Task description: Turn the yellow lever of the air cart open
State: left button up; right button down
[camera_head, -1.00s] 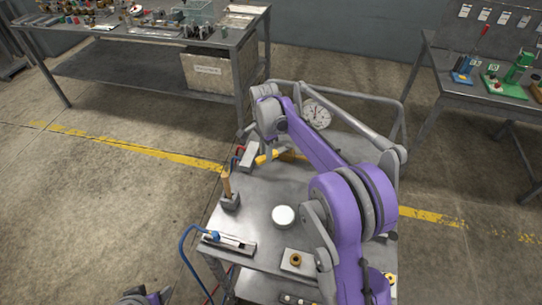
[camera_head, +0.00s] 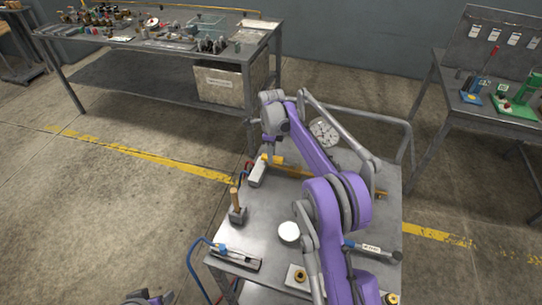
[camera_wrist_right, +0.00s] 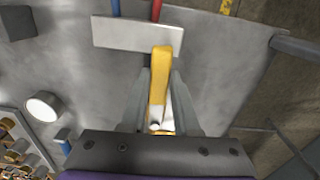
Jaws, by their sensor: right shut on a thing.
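The air cart (camera_head: 268,222) is a grey metal cart in front of me. Its pale valve block (camera_head: 257,173) has a blue and a red hose and stands at the cart's far left. It also shows at the top of the right wrist view (camera_wrist_right: 112,33). The yellow lever (camera_wrist_right: 160,72) runs from the block back between the fingers of my right gripper (camera_wrist_right: 159,108), which is shut on it. In the head view my right arm partly hides that spot. Only a small part of my left arm shows at the bottom edge, so its jaws are unclear.
A round gauge (camera_head: 324,132) stands at the cart's back. A wooden-handled piece (camera_head: 237,205), a white round cap (camera_head: 289,232) and a blue-ended tool (camera_head: 370,248) are on the top. A workbench (camera_head: 150,42) stands back left, and another table (camera_head: 490,118) at right.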

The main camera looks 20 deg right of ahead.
jog(key=shift+w+d+m, duration=0.15)
jog(key=shift+w+m, duration=0.1)
jog(key=shift+m, duration=0.15)
jog(key=c, duration=0.6)
grip_release()
jog(key=shift+c, duration=0.2)
jog(key=shift+r, duration=0.1)
notch_tip(320, 180, up, 11)
jog(key=p, duration=0.1)
